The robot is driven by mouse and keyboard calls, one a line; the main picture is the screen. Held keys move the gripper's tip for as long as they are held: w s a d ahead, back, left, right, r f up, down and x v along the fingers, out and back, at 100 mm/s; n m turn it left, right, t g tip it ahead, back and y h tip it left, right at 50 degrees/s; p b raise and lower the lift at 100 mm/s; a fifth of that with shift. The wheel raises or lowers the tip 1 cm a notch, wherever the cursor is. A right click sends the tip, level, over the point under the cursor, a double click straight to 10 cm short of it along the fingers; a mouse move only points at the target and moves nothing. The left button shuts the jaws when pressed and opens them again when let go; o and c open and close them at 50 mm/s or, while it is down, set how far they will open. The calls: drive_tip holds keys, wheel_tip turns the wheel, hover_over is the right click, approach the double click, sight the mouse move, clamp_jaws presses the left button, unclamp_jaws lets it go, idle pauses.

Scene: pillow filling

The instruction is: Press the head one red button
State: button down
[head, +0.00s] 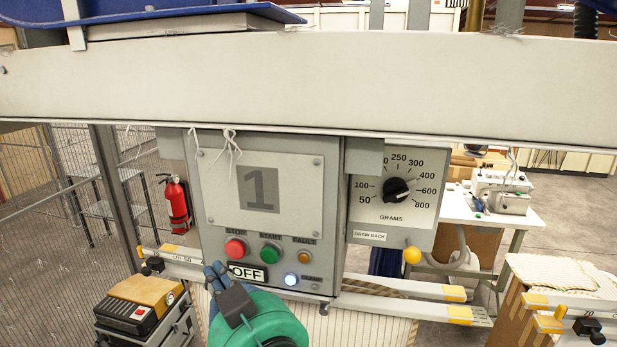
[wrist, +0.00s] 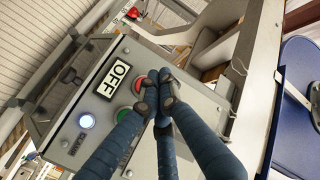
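The head one panel (head: 210,215) carries a large "1" sign. Its red button (head: 235,248) sits under the STOP label, left of the green START button (head: 270,252). In the wrist view the red button (wrist: 138,86) shows partly, just left of the fingertips. My gripper (head: 214,272) has dark blue fingers and is below and slightly left of the red button in the head view. In the wrist view its fingertips (wrist: 160,82) are drawn together, with nothing seen between them. I cannot tell whether they touch the panel.
An OFF display (head: 248,273), an orange FAULT light (head: 304,257) and a lit white lamp (head: 291,279) are on the same panel. A dial box (head: 398,190) stands to the right. A pale beam (head: 300,82) crosses above. A fire extinguisher (head: 177,205) hangs left.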

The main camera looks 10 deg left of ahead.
sight(235, 250)
drive_tip(key=s+d+f+n+t+y+b, duration=0.1)
drive_tip(key=s+d+n, duration=0.6)
drive_tip(key=n, duration=1.4)
drive_tip(key=shift+s+d+f, duration=0.15)
drive_tip(key=shift+f, duration=0.1)
idle(0.3)
drive_tip(key=w+d+b+x, duration=0.2)
drive_tip(key=x, duration=1.1)
drive_tip(key=shift+b, duration=0.35)
drive_tip(key=shift+f, duration=0.1)
